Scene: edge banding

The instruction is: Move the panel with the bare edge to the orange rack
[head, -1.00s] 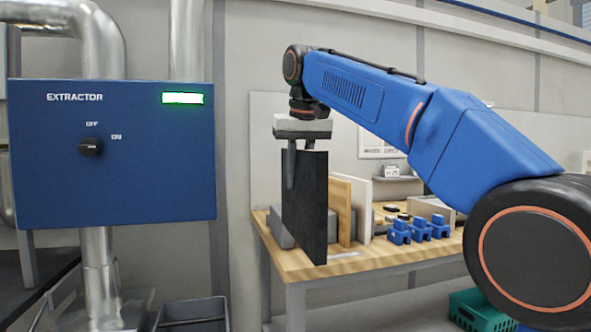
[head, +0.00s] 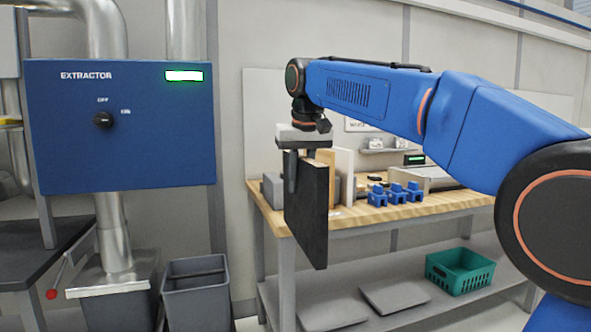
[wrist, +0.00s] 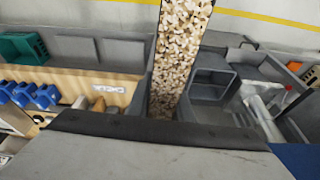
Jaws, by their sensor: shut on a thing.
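My gripper (head: 301,168) is shut on a dark panel (head: 312,220), which hangs upright below it in front of the bench's left end. One finger shows on the near side of the panel; the other is mostly hidden. In the wrist view, the held panel's upward edge (wrist: 182,50) is bare, speckled chipboard with no band.
The wooden workbench (head: 360,217) behind the panel carries other upright boards (head: 344,170) and several blue clamps (head: 397,193). A green crate (head: 460,270) sits on its lower shelf. The blue extractor box (head: 120,160) and a grey bin (head: 196,290) stand left.

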